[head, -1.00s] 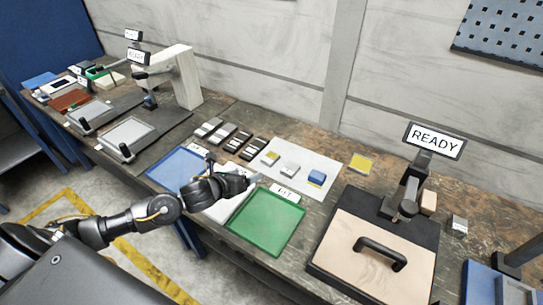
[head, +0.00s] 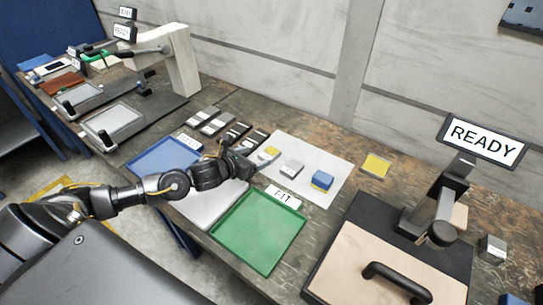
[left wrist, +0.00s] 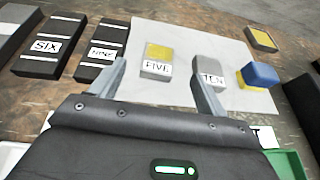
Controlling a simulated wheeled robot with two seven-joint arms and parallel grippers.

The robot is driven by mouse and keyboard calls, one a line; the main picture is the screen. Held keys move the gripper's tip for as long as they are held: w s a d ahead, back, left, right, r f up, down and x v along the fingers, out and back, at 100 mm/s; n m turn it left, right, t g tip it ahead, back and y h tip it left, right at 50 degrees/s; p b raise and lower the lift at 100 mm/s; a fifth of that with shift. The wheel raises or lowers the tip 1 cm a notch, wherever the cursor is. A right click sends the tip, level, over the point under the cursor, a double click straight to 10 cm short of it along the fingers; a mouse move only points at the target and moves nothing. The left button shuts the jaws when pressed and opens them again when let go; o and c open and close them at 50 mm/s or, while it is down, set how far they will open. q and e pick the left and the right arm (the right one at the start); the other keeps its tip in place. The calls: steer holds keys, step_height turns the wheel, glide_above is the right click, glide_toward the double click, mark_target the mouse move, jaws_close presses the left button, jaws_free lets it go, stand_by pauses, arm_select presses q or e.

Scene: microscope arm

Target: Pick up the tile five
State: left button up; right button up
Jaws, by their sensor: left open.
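The tile five (left wrist: 158,52) is a small block, yellow on top, with a white label reading FIVE; it lies on a pale sheet. In the head view the tile (head: 269,152) is just beyond my left gripper (head: 246,160). In the left wrist view my left gripper (left wrist: 160,82) is open, its two fingers apart with the tile ahead, between their tips in the picture. I cannot tell the exact gap to the tile. My right gripper is not in view.
The pale sheet (head: 330,160) also holds a grey tile labelled TEN (left wrist: 209,73) and a blue-and-yellow block (head: 322,180). Dark tiles, one labelled SIX (left wrist: 45,48), lie to the left. A green tray (head: 258,232) and blue tray (head: 163,160) are nearby.

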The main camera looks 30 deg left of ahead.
mark_target(273, 150)
arm_select(q)
steer(key=x, duration=0.5)
steer(key=shift+p, duration=0.4)
steer(key=shift+w+d+f+p, duration=0.1)
steer(key=shift+w+f+p, duration=0.05)
steer(key=shift+w+p, duration=0.25)
steer(key=p+x, duration=0.1)
steer(key=x, duration=0.3)
steer(key=shift+w+f, duration=0.1)
steer(key=shift+f, duration=0.2)
steer(key=c, duration=1.4)
steer(key=shift+r, duration=0.1)
steer(key=shift+c, duration=0.4)
